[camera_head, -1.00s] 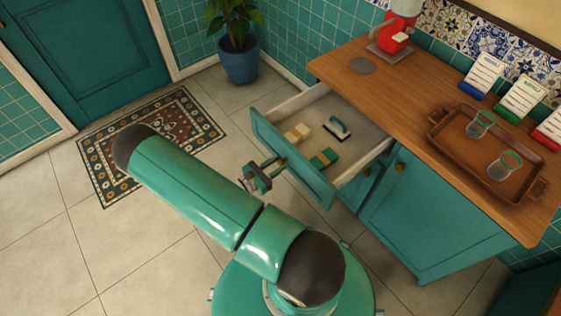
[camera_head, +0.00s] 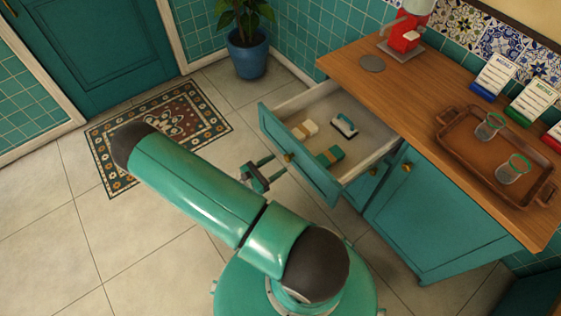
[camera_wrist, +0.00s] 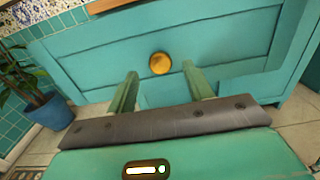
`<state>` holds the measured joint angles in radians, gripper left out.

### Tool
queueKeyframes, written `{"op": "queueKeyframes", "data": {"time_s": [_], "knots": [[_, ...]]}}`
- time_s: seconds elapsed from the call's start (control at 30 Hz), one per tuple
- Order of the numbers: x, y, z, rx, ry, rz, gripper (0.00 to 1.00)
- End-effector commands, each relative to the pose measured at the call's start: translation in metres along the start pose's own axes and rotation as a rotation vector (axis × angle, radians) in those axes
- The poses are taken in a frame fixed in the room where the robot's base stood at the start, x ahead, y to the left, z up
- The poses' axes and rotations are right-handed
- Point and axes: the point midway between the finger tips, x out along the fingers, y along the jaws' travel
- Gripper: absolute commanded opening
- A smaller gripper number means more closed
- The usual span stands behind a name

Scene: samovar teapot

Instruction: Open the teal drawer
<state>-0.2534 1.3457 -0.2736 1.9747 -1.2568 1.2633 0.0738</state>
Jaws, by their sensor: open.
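The teal drawer (camera_head: 318,172) stands pulled out from the cabinet in the head view. Its inside shows several light and green blocks and a small white-and-teal item (camera_head: 345,126). The drawer's round brass knob (camera_head: 289,157) faces my gripper; the knob also shows in the wrist view (camera_wrist: 160,63). My gripper (camera_head: 268,166) is open in front of the drawer face, apart from the knob. In the wrist view my gripper's two green fingers (camera_wrist: 158,78) are spread, with the knob just beyond and between their tips. Nothing is held.
The wooden counter (camera_head: 400,105) above carries a brown tray (camera_head: 462,150) with two glasses, menu cards and a red machine (camera_head: 405,35). A lower door (camera_head: 435,215) has its own knob. A potted plant (camera_head: 247,55) and a patterned rug (camera_head: 170,125) stand left, with open floor.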

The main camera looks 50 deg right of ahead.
Motion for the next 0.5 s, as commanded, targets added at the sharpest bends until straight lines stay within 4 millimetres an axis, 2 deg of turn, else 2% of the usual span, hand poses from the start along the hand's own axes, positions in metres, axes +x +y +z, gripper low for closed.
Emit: {"op": "queueKeyframes", "data": {"time_s": [0.1, 0.3, 0.5], "knots": [[-0.029, 0.001, 0.000, 0.001, 0.003, 0.004, 0.52], [-0.072, 0.001, 0.000, 0.001, 0.001, 0.004, 0.52], [-0.099, 0.001, 0.000, 0.001, 0.001, 0.002, 0.52]]}}
